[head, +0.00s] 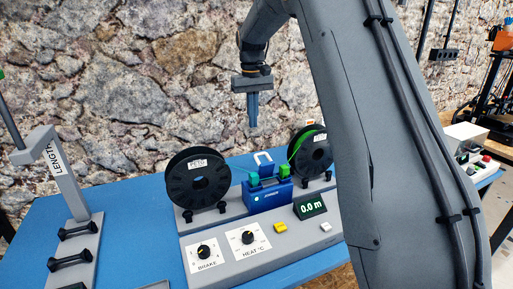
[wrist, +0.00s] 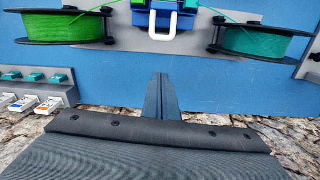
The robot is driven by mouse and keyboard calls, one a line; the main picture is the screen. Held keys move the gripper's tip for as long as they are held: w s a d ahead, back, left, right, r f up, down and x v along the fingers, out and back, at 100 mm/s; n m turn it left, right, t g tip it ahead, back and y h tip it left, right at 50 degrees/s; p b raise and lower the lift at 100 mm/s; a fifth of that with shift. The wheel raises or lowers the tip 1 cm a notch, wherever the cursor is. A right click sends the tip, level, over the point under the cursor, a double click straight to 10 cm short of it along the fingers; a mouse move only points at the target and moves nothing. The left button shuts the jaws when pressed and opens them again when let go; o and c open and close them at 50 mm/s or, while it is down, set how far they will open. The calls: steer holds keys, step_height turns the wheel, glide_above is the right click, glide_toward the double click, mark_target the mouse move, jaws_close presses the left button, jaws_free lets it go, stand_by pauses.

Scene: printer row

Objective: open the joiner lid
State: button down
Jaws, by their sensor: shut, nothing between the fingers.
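The joiner (head: 268,195) is a small blue box between two black spools on the grey machine. A white U-shaped handle (head: 264,160) stands up at its back. Whether the lid is raised or down is hard to tell. In the wrist view the joiner (wrist: 182,14) is at the top centre, with the white handle (wrist: 166,26) hanging toward my fingers. My gripper (head: 253,122) is shut and empty, pointing down above and behind the joiner, apart from it. My shut fingers also show in the wrist view (wrist: 161,82).
A left spool (head: 196,182) and a right spool (head: 312,150) flank the joiner, with green filament running to it. A display (head: 311,205), knobs and a yellow button (head: 280,227) are in front. A grey length stand (head: 62,180) is at left. Stone wall stands behind.

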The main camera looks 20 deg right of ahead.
steer(key=s+f+p, duration=0.3)
steer(key=f+p, duration=0.1)
steer(key=f, duration=0.4)
steer(key=shift+s+d+f+n, duration=0.15)
steer(key=shift+s+f+n, duration=0.15)
steer(key=shift+f, duration=0.1)
steer(key=shift+r, duration=0.1)
